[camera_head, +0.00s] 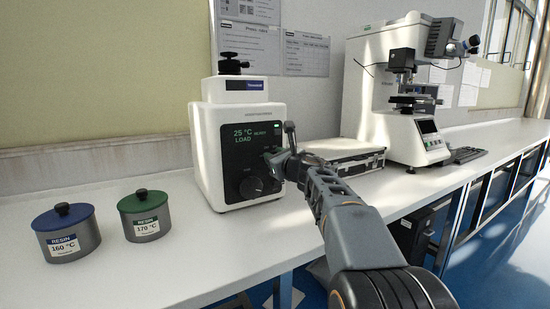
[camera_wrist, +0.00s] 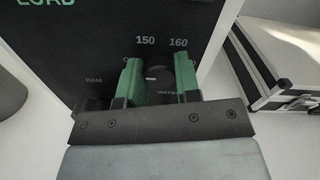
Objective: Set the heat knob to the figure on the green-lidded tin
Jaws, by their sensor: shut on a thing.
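The green-lidded tin (camera_head: 145,214) stands on the bench at left in the head view; its label reads RESIN 170 °C. The white machine (camera_head: 238,142) behind it has a dark panel showing 25 °C and LOAD. My gripper (camera_head: 273,158) is at the panel's right side and hides the heat knob there. In the wrist view my gripper (camera_wrist: 158,68) has its green fingers shut on the dark heat knob (camera_wrist: 158,76). The figures 150 and 160 show above the knob; other figures are hidden. A small pale mark shows on the knob, but its setting is unclear.
A blue-lidded tin (camera_head: 66,233), labelled 160 °C, stands left of the green-lidded one. A larger dark knob (camera_head: 251,187) is low on the panel. A silver case (camera_head: 345,157) and a white tester (camera_head: 402,100) stand to the right.

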